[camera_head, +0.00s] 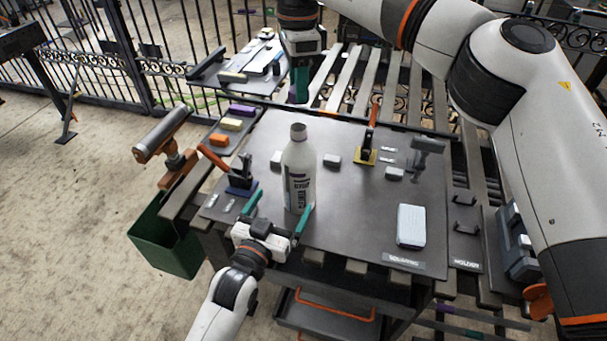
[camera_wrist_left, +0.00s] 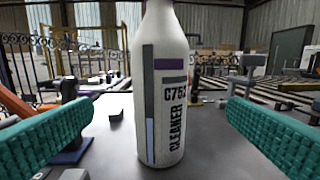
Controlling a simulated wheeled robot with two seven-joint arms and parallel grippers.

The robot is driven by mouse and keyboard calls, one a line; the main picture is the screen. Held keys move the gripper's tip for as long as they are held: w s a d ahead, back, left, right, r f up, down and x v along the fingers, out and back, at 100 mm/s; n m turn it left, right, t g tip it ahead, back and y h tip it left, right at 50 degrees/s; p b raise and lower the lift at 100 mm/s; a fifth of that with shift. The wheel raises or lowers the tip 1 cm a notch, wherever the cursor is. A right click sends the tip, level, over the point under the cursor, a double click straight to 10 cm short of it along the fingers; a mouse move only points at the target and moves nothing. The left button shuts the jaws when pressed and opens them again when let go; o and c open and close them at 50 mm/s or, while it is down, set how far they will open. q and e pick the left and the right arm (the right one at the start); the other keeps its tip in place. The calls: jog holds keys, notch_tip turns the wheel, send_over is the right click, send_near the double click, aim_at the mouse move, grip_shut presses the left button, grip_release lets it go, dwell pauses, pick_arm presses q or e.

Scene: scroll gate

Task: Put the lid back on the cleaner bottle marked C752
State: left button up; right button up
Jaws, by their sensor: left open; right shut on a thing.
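The white cleaner bottle (camera_head: 299,172) stands upright on the dark table mat, its bare neck showing no lid. In the left wrist view the bottle (camera_wrist_left: 161,100) reads C752 CLEANER, and its top is cut off. My left gripper (camera_head: 279,212) is open at the near side of the bottle. Its teal fingers (camera_wrist_left: 158,128) are apart to either side of the bottle, with gaps, not touching it. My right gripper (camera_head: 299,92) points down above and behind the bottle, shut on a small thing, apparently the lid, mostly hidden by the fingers.
An orange-handled clamp (camera_head: 240,172) stands left of the bottle and another (camera_head: 366,150) behind right. A white box (camera_head: 411,226) lies at the right. Small grey blocks (camera_head: 332,160) are scattered behind. A green bin (camera_head: 165,240) is below the left edge.

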jog(key=shift+s+a+r, duration=0.1)
jog(key=shift+s+r, duration=0.05)
jog(key=shift+s, duration=0.15)
jog(key=shift+w, duration=0.1)
pick_arm(q)
jog(key=x, duration=1.1)
jog(key=shift+w+d+r, duration=0.1)
jog(key=shift+w+r, duration=0.05)
jog(key=shift+w, duration=0.15)
jog(key=c, duration=1.5)
pick_arm(e)
send_over(298, 127)
jog(key=shift+f, duration=2.55)
jog(key=shift+f, duration=0.1)
jog(key=shift+f, duration=0.8)
